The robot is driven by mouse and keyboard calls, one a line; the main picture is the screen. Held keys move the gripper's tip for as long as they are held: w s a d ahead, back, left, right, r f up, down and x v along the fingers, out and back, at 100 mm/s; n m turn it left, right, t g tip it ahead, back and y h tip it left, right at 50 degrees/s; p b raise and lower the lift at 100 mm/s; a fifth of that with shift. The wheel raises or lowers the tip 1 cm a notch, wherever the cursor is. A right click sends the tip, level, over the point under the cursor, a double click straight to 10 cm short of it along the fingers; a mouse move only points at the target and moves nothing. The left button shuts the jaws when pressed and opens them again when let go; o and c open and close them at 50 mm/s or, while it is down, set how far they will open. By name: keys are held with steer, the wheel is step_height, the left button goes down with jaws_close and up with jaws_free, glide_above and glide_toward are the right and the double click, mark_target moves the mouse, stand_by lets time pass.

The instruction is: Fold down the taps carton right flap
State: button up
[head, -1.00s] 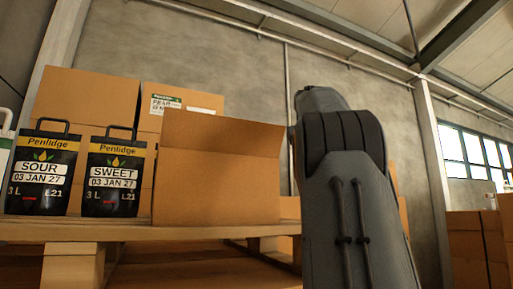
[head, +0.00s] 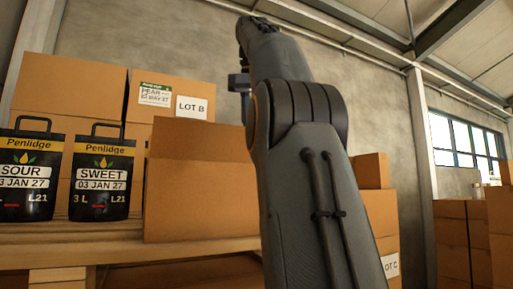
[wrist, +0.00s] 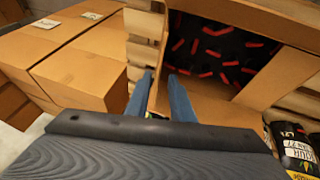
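The taps carton (head: 200,185) stands on the pallet in the head view, right of the black pouches. In the wrist view its open inside shows black taps with red parts (wrist: 215,45). A bare cardboard panel (wrist: 215,105) of it lies just right of my fingers, and another (wrist: 290,75) stands at the right. I cannot tell which panel is the right flap. My gripper (wrist: 167,85) has two blue fingers apart with a gap between them, beside the carton's near left corner. Whether they touch it is unclear. In the head view my arm hides most of the gripper.
Black SOUR (head: 30,175) and SWEET (head: 102,178) pouches stand left of the carton. Closed cartons (head: 70,100) are stacked behind. More closed cartons (wrist: 85,60) fill the left of the wrist view. A stack with a LOT C label (head: 383,225) stands behind my arm.

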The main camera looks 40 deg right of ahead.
steer(key=shift+x, duration=4)
steer(key=shift+s, duration=0.15)
steer(key=shift+c, duration=0.4)
jaws_close()
